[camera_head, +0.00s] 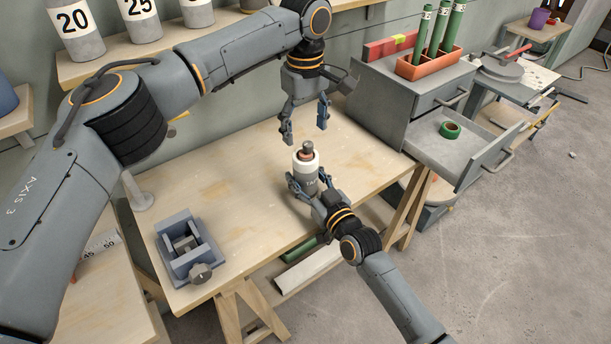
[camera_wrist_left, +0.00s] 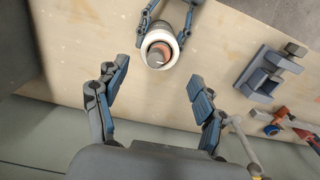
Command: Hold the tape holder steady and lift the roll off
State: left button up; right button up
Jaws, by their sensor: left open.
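The tape holder (camera_head: 309,184) is a grey upright cylinder with dark lettering, standing on the wooden bench. The white roll (camera_head: 300,164) sits around its top, with a reddish-brown core and grey tip showing in the middle. My right gripper (camera_head: 308,180) comes from the front, with one finger on each side of the holder, apparently closed against it. My left gripper (camera_head: 305,131) is open and empty above the roll, pointing down. In the left wrist view, the roll (camera_wrist_left: 151,58) lies just beyond the gap between my open left fingers (camera_wrist_left: 158,72).
A grey vise-like block (camera_head: 187,250) with a knob stands at the bench's (camera_head: 230,180) left. A grey drawer cabinet (camera_head: 385,105) with an open drawer holding a green tape ring (camera_head: 450,130) stands right. An orange holder (camera_head: 428,63) with green tubes tops it. The bench around the holder is clear.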

aim_at(305, 145)
pick_arm(q)
notch_tip(305, 145, down, 8)
jog(key=shift+r, duration=0.1)
dwell(0.4)
jog(key=c, duration=0.8)
